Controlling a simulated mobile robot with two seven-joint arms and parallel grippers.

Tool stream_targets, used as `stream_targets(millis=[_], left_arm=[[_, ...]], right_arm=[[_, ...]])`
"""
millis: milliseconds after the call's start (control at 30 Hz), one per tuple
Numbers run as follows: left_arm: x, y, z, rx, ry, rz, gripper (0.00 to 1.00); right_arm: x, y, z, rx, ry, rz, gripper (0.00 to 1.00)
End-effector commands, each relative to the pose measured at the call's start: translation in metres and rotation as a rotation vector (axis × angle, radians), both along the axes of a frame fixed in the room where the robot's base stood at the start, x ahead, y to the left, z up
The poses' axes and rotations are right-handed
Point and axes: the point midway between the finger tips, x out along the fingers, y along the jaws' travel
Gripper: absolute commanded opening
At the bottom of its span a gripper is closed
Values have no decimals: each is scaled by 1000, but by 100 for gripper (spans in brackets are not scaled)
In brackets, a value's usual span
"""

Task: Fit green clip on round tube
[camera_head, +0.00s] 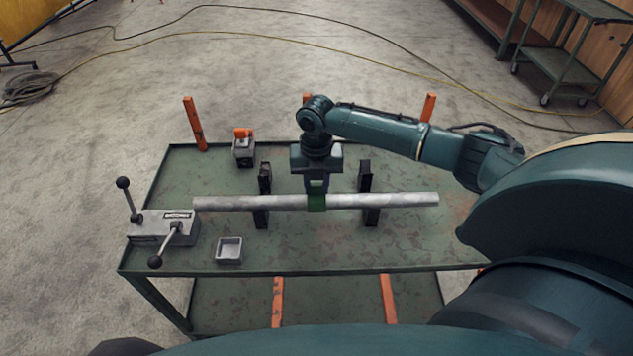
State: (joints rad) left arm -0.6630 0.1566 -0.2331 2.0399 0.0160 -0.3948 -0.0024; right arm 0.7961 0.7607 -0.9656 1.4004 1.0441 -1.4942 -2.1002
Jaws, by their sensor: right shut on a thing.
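The round tube (265,202) is a long grey pipe lying level across two black supports on the green table. The green clip (316,199) is at the tube's middle, between the supports. It overlaps the tube's near side in the picture; I cannot tell whether it is fully seated around it. My right gripper (317,184) points down over the tube from behind and is shut on the green clip. Its fingertips are partly hidden behind the clip. My left gripper is not in view.
The black supports (263,215) and (370,214) flank the clip. A grey lever box (165,228) stands by the tube's left end. A small empty tray (229,250) is in front, and a grey block with an orange top (243,149) is behind. The table's (330,252) front right is clear.

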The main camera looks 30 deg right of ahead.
Motion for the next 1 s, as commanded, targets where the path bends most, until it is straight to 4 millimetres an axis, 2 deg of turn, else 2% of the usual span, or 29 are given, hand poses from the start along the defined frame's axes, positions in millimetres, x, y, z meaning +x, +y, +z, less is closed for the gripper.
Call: stream_targets(millis=[533, 1000], left_arm=[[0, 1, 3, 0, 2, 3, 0], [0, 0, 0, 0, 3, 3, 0]], right_arm=[[1, 0, 0, 0, 0, 0, 3], [0, 0, -9, 1, 0, 1, 3]])
